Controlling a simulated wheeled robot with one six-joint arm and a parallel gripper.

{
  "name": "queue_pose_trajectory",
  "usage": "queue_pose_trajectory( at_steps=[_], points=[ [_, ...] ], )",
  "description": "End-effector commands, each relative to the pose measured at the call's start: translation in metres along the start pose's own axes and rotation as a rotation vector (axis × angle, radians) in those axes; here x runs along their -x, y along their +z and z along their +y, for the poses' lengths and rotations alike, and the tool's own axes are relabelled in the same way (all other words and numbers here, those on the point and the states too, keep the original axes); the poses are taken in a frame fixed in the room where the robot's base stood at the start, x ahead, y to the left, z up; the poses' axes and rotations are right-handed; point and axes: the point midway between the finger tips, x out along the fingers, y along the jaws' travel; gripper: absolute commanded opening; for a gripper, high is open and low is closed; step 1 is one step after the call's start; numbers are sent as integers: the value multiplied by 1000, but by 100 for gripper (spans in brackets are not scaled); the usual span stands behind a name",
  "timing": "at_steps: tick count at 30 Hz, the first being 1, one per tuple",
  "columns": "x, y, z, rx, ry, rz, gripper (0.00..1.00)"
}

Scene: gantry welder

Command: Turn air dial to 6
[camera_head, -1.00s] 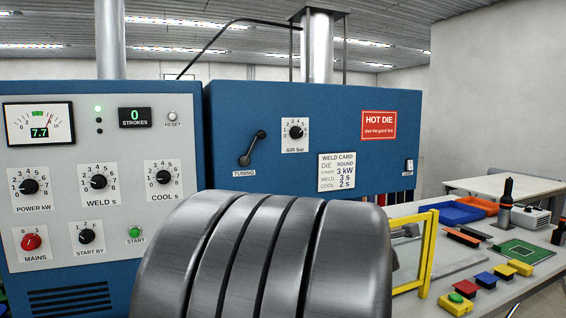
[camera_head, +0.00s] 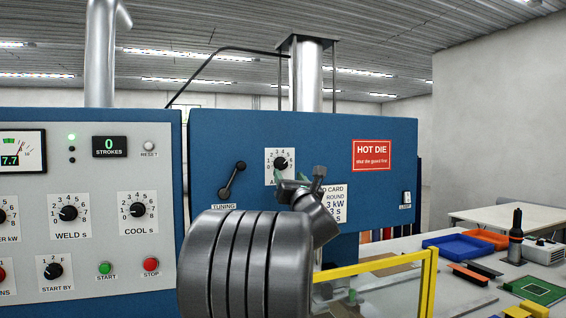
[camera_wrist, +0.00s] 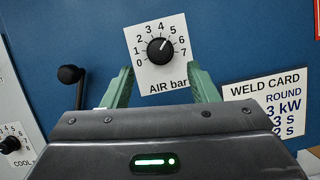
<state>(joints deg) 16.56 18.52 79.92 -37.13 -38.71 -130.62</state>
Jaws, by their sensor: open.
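The air dial (camera_head: 281,163) is a black round knob on a white scale plate marked 0 to 7, on the blue cabinet front. In the wrist view the air dial (camera_wrist: 160,51) has its white mark pointing up and right, toward about 5. My gripper (camera_head: 291,180) is in front of the cabinet, just below the knob in the head view. In the wrist view the green fingers of my gripper (camera_wrist: 161,66) are spread apart, one on each side of the dial plate, with nothing between them. I cannot tell how far they are from the knob.
The tuning crank (camera_head: 232,180) is left of the dial. The weld card (camera_head: 335,205) is at lower right, partly hidden by my gripper. A yellow guard frame (camera_head: 428,275) stands at the front right. A bench with trays (camera_head: 459,246) is beyond it.

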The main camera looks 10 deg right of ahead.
Motion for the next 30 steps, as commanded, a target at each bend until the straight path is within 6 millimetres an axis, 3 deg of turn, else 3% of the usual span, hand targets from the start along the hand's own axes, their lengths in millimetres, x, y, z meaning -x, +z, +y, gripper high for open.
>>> queue_pose_trajectory(
  at_steps=[3,9,22,29,30],
  points=[
    [-27,3,1,-2,2,1,54],
    [-54,2,1,-2,1,0,54],
    [-63,0,0,-2,-1,0,54],
    [-63,0,0,-2,-1,0,10],
    [-63,0,0,-2,-1,0,9]
  ],
)
